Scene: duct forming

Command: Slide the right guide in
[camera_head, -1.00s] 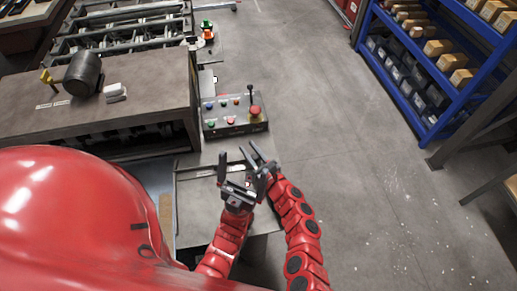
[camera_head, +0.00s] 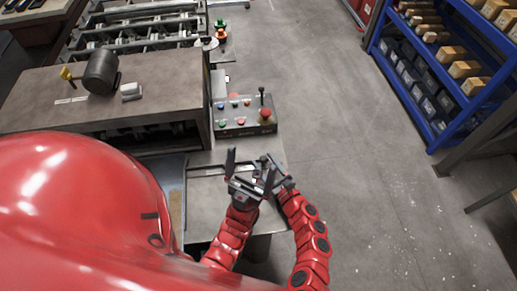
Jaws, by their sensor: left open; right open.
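A metal side table (camera_head: 205,218) lies in front of me with a slim bar (camera_head: 207,170) along its far part. It may be the right guide, but I cannot tell for sure. My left gripper (camera_head: 250,167) is open and empty over the table's right part, its fingers pointing away from me. My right gripper (camera_head: 272,164) is open just beside it, at the table's right edge. The two grippers overlap in the picture and hide part of the bar and table. I cannot tell whether they touch.
A control box (camera_head: 242,122) with coloured buttons and an upright lever stands just beyond the grippers. A blue shelf (camera_head: 440,85) stands at the right; the floor between (camera_head: 345,140) is clear.

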